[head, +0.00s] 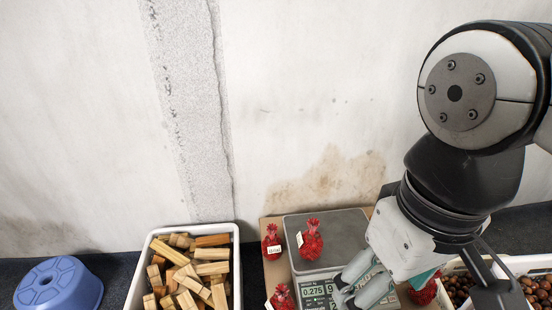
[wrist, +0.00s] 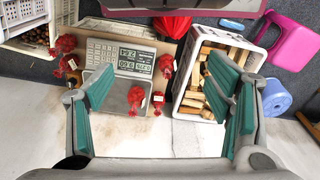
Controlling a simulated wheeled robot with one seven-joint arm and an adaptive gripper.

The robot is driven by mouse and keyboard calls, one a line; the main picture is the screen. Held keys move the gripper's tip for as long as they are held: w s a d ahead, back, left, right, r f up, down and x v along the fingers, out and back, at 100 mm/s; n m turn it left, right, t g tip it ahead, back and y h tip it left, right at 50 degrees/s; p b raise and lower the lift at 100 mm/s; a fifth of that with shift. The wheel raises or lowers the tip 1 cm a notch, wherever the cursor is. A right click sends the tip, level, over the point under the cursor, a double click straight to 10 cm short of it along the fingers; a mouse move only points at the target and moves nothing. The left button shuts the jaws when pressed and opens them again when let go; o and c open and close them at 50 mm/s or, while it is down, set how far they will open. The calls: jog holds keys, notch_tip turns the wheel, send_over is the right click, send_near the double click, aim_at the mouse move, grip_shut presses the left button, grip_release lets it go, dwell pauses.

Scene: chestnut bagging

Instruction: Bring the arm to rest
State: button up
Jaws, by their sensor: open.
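My gripper (head: 355,282) is open and empty above the scale's front right part in the head view. In the wrist view its teal-padded fingers (wrist: 163,85) stand wide apart with nothing between the pads. The grey scale (head: 340,225) shows 0.275 on its display and carries a red net bag (head: 312,243). Other tagged red bags stand around it, one to its left (head: 271,243), one at the front left (head: 282,297) and one at the right (head: 424,292). My gripper hides part of the scale's front.
A white crate of wood blocks (head: 236,270) stands left of the scale, with a blue stool (head: 60,283) farther left. Crates of chestnuts (head: 540,290) stand at the right. A stained wall (head: 300,100) rises behind. A pink object (wrist: 292,45) shows in the wrist view.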

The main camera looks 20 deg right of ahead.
dwell(0.7)
notch_tip(320, 180, up, 23)
jog(key=t+p, duration=0.3)
jog(key=p, duration=1.8)
jog(key=shift+t, duration=0.3)
